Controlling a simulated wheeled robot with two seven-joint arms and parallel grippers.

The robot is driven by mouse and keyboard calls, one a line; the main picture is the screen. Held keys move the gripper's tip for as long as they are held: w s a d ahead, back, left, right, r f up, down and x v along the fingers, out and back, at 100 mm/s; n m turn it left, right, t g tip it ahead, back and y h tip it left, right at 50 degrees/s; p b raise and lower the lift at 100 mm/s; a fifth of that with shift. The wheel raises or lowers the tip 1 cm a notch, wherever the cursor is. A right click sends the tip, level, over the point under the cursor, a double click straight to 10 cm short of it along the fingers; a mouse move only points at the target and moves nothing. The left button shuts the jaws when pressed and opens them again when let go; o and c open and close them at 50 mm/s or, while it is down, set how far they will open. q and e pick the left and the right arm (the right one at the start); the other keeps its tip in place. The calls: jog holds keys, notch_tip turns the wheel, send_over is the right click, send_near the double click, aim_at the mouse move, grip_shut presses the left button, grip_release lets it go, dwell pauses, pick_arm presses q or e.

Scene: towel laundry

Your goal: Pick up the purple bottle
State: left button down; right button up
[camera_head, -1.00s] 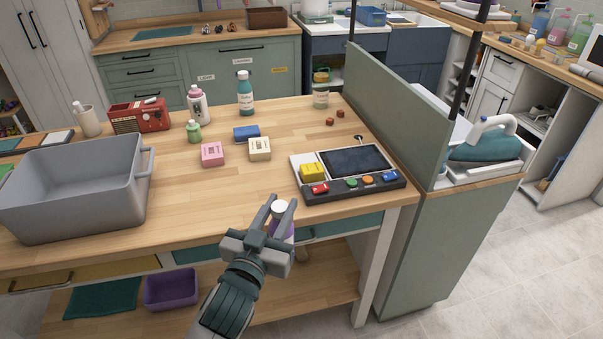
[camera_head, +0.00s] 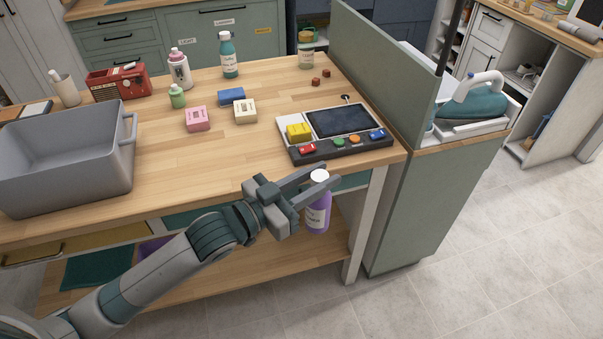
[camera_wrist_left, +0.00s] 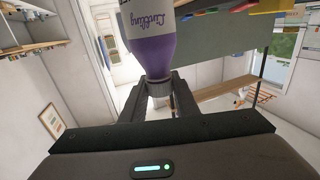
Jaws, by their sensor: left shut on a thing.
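The purple bottle (camera_head: 318,212) has a white cap and a pale label. It hangs roughly upright in front of the table's front edge, clear of the tabletop. My left gripper (camera_head: 314,180) is shut on it near the cap. In the left wrist view the bottle (camera_wrist_left: 152,50) sits between the fingers of my left gripper (camera_wrist_left: 158,92), and its label is partly readable. Part of the bottle's upper body is hidden by a finger in the head view. My right gripper is not in view.
The wooden table (camera_head: 200,160) holds a grey bin (camera_head: 65,160), a control panel with coloured buttons (camera_head: 335,130), soap boxes, a blue block and several bottles. A green partition (camera_head: 385,75) stands at its right end. Open tiled floor (camera_head: 470,250) lies front right.

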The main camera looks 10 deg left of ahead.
pick_arm(q)
jog(key=d+m+g+h, duration=0.4)
jog(key=d+g, duration=0.1)
jog(key=d, duration=0.1)
jog(key=shift+d+r+m+g+h, duration=0.2)
jog(key=shift+d+m+g+h, duration=0.1)
jog(key=shift+d+m+g, duration=0.1)
dwell(0.4)
